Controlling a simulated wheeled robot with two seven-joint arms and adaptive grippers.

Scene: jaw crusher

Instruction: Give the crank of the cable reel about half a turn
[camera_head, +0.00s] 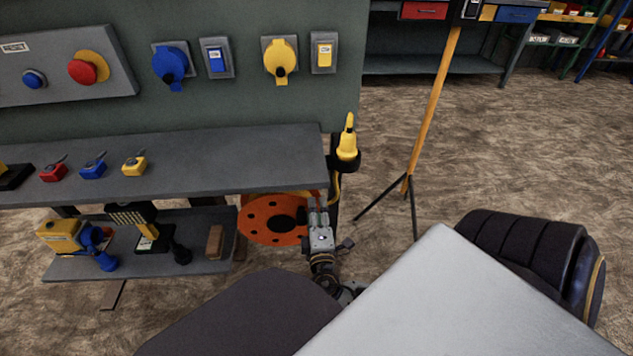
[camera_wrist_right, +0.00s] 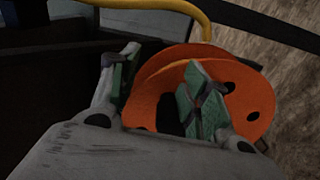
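The orange cable reel (camera_head: 262,216), with a dark hub and holes in its flange, sits below the right end of the grey bench. It also shows in the wrist view (camera_wrist_right: 245,98), behind my fingers. My right gripper (camera_head: 318,212) is at the reel's right side in the head view. In the wrist view its two green-padded fingers (camera_wrist_right: 158,85) stand apart, with the orange flange and a dark part seen between them. I cannot clearly make out the crank or whether a finger touches it. My left gripper is not in view.
The grey bench top (camera_head: 230,165) overhangs the reel. A yellow cable (camera_wrist_right: 190,12) runs above it. A yellow plug-like piece (camera_head: 347,140) stands in a dark holder at the bench's right end. A tripod with a yellow pole (camera_head: 432,110) stands to the right. A lower shelf (camera_head: 210,262) holds tools.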

